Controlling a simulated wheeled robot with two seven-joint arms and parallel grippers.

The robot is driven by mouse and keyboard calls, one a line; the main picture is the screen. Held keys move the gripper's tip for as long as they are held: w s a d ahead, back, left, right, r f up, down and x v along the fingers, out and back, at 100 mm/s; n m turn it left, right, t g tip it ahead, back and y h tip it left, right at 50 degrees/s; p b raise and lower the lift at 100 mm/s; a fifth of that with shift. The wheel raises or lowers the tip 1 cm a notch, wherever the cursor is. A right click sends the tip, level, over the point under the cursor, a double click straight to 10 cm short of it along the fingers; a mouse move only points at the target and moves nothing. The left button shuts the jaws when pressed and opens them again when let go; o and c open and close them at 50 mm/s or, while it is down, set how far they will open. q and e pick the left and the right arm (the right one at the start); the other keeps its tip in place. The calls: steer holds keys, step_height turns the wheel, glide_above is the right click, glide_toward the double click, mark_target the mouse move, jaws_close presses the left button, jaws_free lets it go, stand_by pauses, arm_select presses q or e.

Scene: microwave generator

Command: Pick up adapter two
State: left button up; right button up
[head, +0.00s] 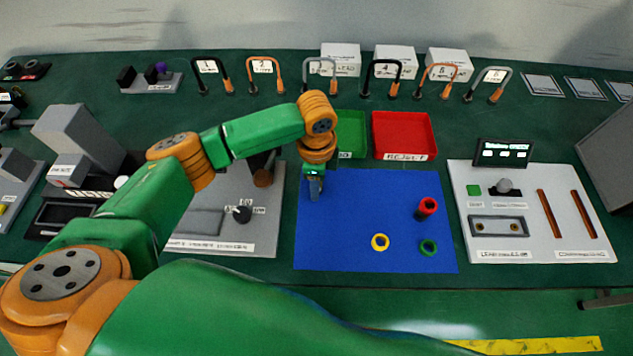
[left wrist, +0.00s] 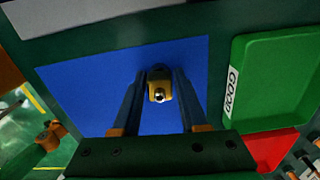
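My left gripper (head: 315,196) points down over the upper left part of the blue mat (head: 340,225). In the left wrist view its two fingers (left wrist: 160,95) stand on either side of a small yellow-brown piece with a bright round end (left wrist: 158,86). I cannot tell whether the fingers press on it or whether it touches the mat. In the head view the gripper hides this piece. No label shows which is adapter two. My right gripper is not in view.
A green tray (head: 352,121), marked GOOD in the wrist view (left wrist: 285,75), and a red reject tray (head: 432,120) stand behind the mat. Numbered cable loops (head: 320,64) line the back. White (head: 460,190) and grey (head: 268,235) boards flank the mat.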

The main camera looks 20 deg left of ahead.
arm_select(q)
steer(key=shift+s, duration=0.1)
jaws_close()
steer(key=shift+r, duration=0.1)
